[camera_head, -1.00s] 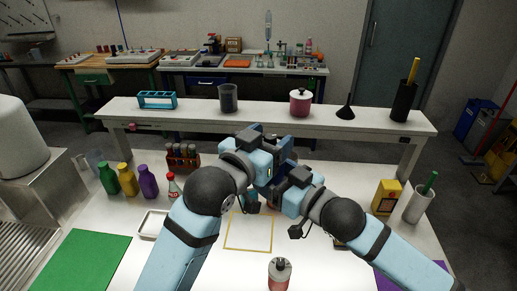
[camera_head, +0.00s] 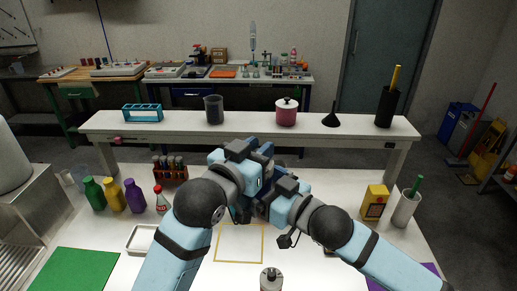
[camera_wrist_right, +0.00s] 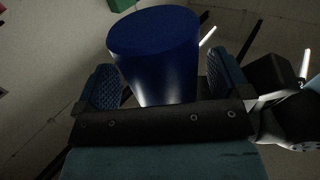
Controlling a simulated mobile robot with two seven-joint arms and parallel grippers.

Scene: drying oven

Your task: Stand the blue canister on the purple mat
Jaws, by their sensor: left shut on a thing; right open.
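The blue canister (camera_wrist_right: 155,55) shows large in the right wrist view, between the two spread fingers of my right gripper (camera_wrist_right: 165,88). That gripper is open; I cannot tell if a finger touches the canister. In the head view my left gripper (camera_head: 256,162) and right gripper (camera_head: 284,194) are close together above the middle of the table, and they hide most of the canister. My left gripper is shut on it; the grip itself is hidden. The purple mat (camera_head: 432,268) lies at the table's front right, mostly covered by my right arm.
A white tray (camera_head: 130,249), bottles (camera_head: 135,197) and a green mat (camera_head: 70,275) are at left.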

